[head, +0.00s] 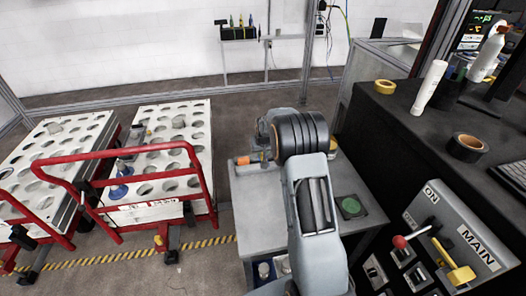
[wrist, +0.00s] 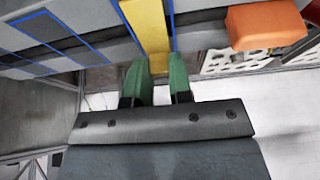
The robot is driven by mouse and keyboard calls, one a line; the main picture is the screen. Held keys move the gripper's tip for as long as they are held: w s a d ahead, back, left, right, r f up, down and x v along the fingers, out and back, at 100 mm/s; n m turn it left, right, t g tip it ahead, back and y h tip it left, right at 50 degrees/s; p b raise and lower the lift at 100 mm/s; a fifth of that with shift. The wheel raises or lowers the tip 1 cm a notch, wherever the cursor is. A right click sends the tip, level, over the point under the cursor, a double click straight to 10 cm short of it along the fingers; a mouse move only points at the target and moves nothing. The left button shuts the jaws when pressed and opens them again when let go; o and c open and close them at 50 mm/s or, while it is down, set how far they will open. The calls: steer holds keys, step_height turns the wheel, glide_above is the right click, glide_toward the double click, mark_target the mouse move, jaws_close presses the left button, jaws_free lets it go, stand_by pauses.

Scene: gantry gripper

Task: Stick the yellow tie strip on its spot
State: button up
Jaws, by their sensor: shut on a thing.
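The yellow tie strip (wrist: 149,28) is held between the green fingertips of my gripper (wrist: 160,78) in the wrist view. It extends from the fingers to the top edge of the picture, over a grey surface. Blue lines (wrist: 174,27) run along both sides of the strip, like an outlined spot. I cannot tell whether the strip touches the surface. Another blue outline (wrist: 62,39) lies to the left with no strip in it.
An orange block (wrist: 265,26) is close to the right of the strip. In the head view, a grey table (head: 254,200) stands under my arm, with a black counter (head: 400,130) on the right. Red-railed perforated panels (head: 170,125) stand on the left.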

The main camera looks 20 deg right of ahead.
steer(key=shift+f, duration=0.25)
stand_by(0.3)
steer(key=o, duration=1.3)
steer(key=shift+c, duration=0.2)
steer(key=shift+r, duration=0.1)
steer(key=shift+r+p, duration=1.7)
steer(key=shift+r, duration=1.75)
